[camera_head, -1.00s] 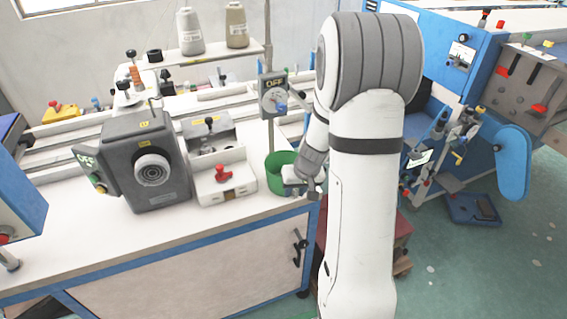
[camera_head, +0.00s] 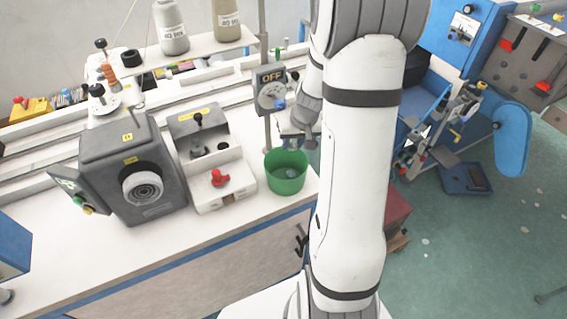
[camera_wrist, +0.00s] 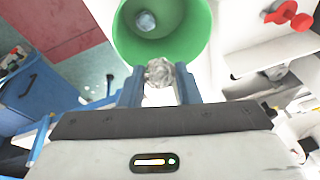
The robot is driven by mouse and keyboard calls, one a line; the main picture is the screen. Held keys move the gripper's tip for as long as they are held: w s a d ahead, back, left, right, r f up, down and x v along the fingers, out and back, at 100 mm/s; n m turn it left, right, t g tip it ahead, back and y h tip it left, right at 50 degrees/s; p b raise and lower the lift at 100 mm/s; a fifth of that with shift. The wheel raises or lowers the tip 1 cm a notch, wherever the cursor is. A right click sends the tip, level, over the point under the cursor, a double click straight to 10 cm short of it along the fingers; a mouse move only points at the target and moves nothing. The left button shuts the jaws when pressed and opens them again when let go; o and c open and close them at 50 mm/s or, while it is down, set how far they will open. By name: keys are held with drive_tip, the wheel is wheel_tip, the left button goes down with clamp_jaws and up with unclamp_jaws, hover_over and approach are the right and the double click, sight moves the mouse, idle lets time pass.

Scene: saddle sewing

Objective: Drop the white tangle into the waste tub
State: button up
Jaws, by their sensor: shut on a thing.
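The green waste tub (camera_head: 286,186) stands upright on the white bench top near its right edge. A small grey-blue lump lies inside it, and it also shows in the wrist view (camera_wrist: 146,20). My gripper (camera_wrist: 159,80) is shut on a pale, crumpled tangle (camera_wrist: 160,71), which sits between the fingertips. In the wrist view the tangle is just short of the near rim of the tub (camera_wrist: 196,35). In the head view my gripper (camera_head: 298,143) is at the tub's far right rim, and the tangle cannot be made out there.
A grey machine with a round dial (camera_head: 143,187) and a unit with a red knob (camera_head: 218,178) stand left of the tub. A post with an OFF switch box (camera_head: 271,90) rises close behind it. Thread cones (camera_head: 171,27) stand farther back.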

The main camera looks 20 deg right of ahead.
drive_tip(key=shift+f+b, duration=1.7)
drive_tip(key=shift+f, duration=1.25)
drive_tip(key=shift+s, duration=0.1)
drive_tip(key=o, duration=1)
drive_tip(key=shift+d+r, duration=0.1)
drive_tip(key=shift+r, duration=0.05)
drive_tip(key=v, duration=0.7)
drive_tip(key=shift+r+b, duration=0.3)
drive_tip(key=shift+b, duration=0.05)
drive_tip(key=shift+s, duration=0.1)
